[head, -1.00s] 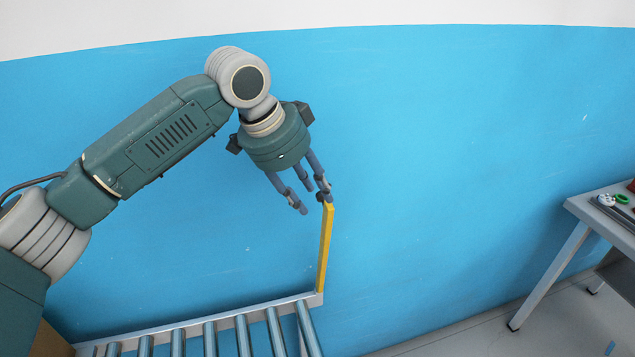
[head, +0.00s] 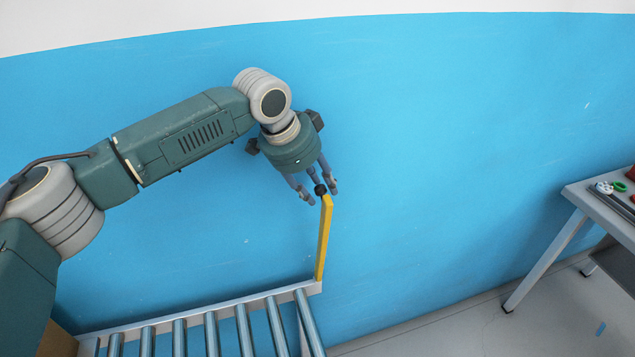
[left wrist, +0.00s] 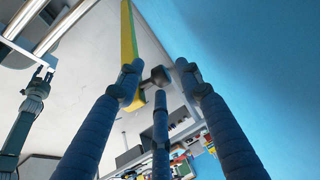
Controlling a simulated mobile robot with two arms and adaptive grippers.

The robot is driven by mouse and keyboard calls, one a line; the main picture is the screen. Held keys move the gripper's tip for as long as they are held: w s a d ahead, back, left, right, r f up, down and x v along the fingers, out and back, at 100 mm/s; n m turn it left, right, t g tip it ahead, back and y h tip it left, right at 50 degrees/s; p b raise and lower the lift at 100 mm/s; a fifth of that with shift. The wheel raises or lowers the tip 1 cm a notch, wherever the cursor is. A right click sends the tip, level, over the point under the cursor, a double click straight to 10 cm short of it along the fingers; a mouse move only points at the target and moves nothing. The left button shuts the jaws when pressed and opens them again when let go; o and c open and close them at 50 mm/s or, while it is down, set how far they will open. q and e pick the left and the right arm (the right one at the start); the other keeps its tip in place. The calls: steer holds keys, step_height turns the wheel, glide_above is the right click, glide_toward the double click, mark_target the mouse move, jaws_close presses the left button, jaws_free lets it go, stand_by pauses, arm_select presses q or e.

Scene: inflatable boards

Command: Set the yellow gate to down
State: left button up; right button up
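The yellow gate (head: 325,238) is a narrow yellow bar standing almost upright at the end of the roller conveyor, with a dark knob (head: 320,189) at its top. My left gripper (head: 317,194) points down at the gate's top end, its fingers spread around the knob. In the left wrist view the knob (left wrist: 159,76) shows between the open fingers, with gaps at the sides; I cannot tell whether any finger touches it. The yellow bar (left wrist: 128,40) runs up behind the left finger. My right gripper (left wrist: 43,76) shows small at the left there, its fingers apart and empty.
The roller conveyor (head: 200,314) lies below the left arm. A blue wall (head: 450,150) stands close behind the gate. A grey table (head: 578,196) with small items is at the far right.

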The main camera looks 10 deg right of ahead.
arm_select(q)
steer(key=shift+s, duration=0.1)
jaws_close()
steer(key=shift+s+d+f, duration=0.1)
steer(key=shift+s, duration=0.35)
steer(key=s+d+f+t+b, duration=0.1)
steer(key=s+f+t+b, duration=0.1)
steer(key=s, duration=0.4)
steer(key=s+d+f+m+t+b, duration=0.1)
steer(key=s+f+t+b, duration=0.1)
steer(key=s+b, duration=0.3)
steer(key=s+d+f+t+y+b, duration=0.1)
steer(key=s+d+f+t+b, duration=0.1)
steer(key=s, duration=0.7)
step_height(320, 180, down, 2)
steer(key=shift+s+f+t+b, duration=0.2)
steer(key=shift+t+b, duration=0.1)
steer(key=shift+b, duration=0.5)
